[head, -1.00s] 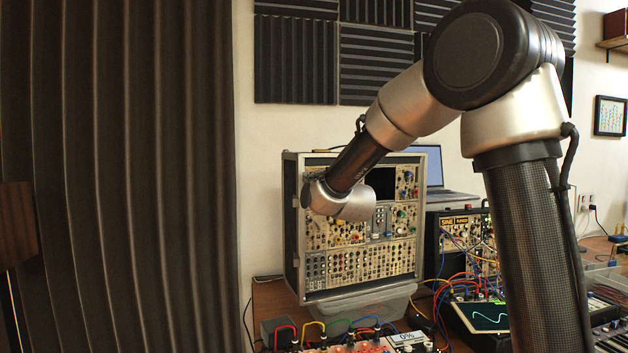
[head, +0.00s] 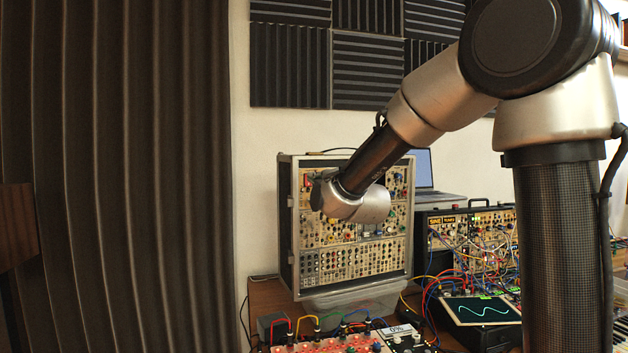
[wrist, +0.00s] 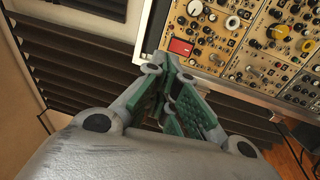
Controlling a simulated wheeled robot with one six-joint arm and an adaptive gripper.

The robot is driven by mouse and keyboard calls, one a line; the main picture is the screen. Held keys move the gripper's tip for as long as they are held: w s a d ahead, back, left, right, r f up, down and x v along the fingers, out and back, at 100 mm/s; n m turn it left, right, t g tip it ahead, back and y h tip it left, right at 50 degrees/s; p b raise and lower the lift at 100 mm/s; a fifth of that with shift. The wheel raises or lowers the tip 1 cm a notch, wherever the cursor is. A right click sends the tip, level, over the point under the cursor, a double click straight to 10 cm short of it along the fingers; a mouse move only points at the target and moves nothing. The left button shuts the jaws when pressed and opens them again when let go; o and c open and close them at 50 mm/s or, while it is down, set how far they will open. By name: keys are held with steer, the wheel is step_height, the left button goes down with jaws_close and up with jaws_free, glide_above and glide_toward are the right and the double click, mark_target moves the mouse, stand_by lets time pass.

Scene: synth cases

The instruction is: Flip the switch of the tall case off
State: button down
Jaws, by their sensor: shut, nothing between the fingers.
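The tall case (head: 288,225) stands upright on the table in the head view, its front filled with cream panels of knobs and sockets. In the wrist view its panel (wrist: 225,50) fills the upper right, inside a pale metal frame. A red rectangular part (wrist: 181,47), which looks like the switch, sits near the panel's corner; its tilt cannot be told. My gripper (wrist: 166,62) is shut and empty, with its green-padded fingers close to the frame edge beside the red part. Contact cannot be told.
A smaller case (head: 470,222) with patch cables stands right of the tall case, with a laptop (head: 428,185) behind. A lit-screen device (head: 482,311) and a red cabled unit (head: 335,345) stand in front. A dark curtain (head: 120,180) hangs at left.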

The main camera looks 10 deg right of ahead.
steer(key=shift+s+d+r, duration=0.15)
steer(key=shift+s, duration=1)
steer(key=shift+s+d+r, duration=0.1)
steer(key=shift+s+d, duration=0.05)
steer(key=shift+s, duration=1)
steer(key=s+f+m+g, duration=0.4)
steer(key=f+m+g, duration=0.1)
steer(key=f, duration=0.3)
steer(key=s+f+m+g, duration=0.4)
steer(key=f, duration=0.5)
steer(key=s+d+m+g+h, duration=0.1)
steer(key=s+d+m+g, duration=0.1)
steer(key=s, duration=0.7)
steer(key=s+d+f+m+g, duration=0.1)
steer(key=s+d+m+g, duration=0.1)
steer(key=s+d+m, duration=0.3)
steer(key=s+d+m+g+h, duration=0.1)
steer(key=s+d, duration=0.5)
steer(key=s, duration=0.7)
steer(key=m+g, duration=0.1)
steer(key=m, duration=0.1)
steer(key=shift+s+d+f+m+h, duration=0.2)
steer(key=shift+s+d+m+h, duration=0.1)
